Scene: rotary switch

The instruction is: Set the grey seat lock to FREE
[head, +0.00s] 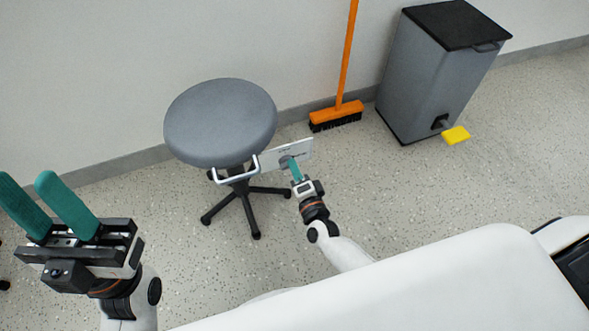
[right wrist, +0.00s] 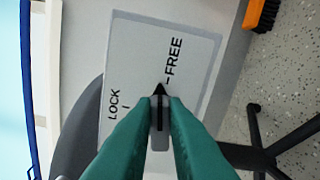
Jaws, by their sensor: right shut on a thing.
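The grey seat lock (right wrist: 159,112) is a small knob with a dark pointed tip on a white plate (right wrist: 201,48) marked LOCK and FREE. In the head view the plate (head: 303,151) hangs beside the grey round stool (head: 220,122). My right gripper (right wrist: 160,100) is shut on the knob, its green fingers on either side of it. The knob's tip lies close to the short FREE mark and well away from the LOCK mark. In the head view the right gripper (head: 290,162) covers part of the plate. My left gripper (head: 26,184) is open and empty at the lower left.
A metal loop handle (head: 236,181) sticks out under the stool seat. The stool's black legs (head: 247,215) spread on the speckled floor. An orange broom (head: 337,112) and a grey pedal bin (head: 434,78) stand by the wall. A white surface (head: 430,285) fills the lower right.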

